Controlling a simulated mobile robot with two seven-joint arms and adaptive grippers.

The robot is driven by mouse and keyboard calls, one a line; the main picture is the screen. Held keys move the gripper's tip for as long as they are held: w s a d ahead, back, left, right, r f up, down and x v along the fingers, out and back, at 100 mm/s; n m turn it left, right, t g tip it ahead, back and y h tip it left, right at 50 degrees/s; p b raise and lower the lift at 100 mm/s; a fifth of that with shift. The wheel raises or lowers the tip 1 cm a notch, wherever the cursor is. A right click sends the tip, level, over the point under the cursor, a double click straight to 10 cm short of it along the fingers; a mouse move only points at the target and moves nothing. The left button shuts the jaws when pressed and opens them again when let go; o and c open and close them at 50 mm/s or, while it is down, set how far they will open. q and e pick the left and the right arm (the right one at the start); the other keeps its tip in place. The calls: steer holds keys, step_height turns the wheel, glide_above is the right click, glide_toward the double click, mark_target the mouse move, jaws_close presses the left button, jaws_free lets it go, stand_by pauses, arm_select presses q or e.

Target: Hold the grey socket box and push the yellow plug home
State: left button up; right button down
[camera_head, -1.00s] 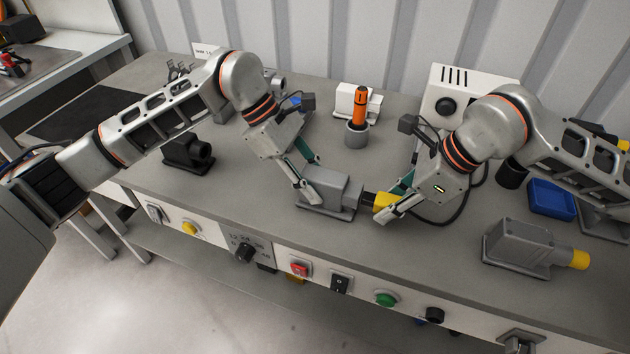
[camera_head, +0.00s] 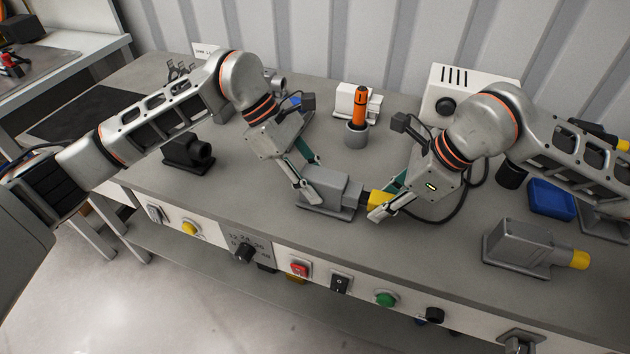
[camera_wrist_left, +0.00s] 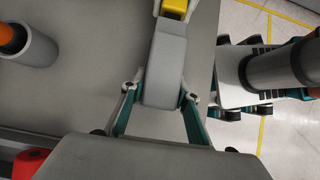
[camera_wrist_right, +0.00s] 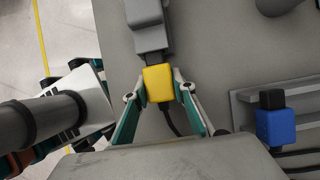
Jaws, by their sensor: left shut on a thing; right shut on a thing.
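The grey socket box (camera_head: 328,190) stands on the bench near its front edge; it also shows in the left wrist view (camera_wrist_left: 163,70). My left gripper (camera_head: 308,192) is shut on the box, one finger on each side of it. The yellow plug (camera_head: 378,200) is at the box's right end, in line with its socket; it shows clearly in the right wrist view (camera_wrist_right: 158,83). My right gripper (camera_head: 382,208) is shut on the plug. The plug meets the socket's collar; how deep it sits I cannot tell. A black cable runs from the plug.
A second grey box with a yellow end (camera_head: 520,247) stands at the right. An orange-handled tool stands in a grey cup (camera_head: 356,134) behind the box. Buttons and switches line the bench front.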

steer(key=shift+w+a, duration=0.25)
steer(key=shift+a, duration=0.45)
stand_by(0.4)
steer(key=c, duration=1.6)
jaws_free()
steer(key=shift+r, duration=0.1)
steer(key=v, duration=1.2)
steer(key=shift+s, duration=0.1)
arm_select(q)
steer(key=o, duration=1.3)
steer(key=shift+c, duration=0.2)
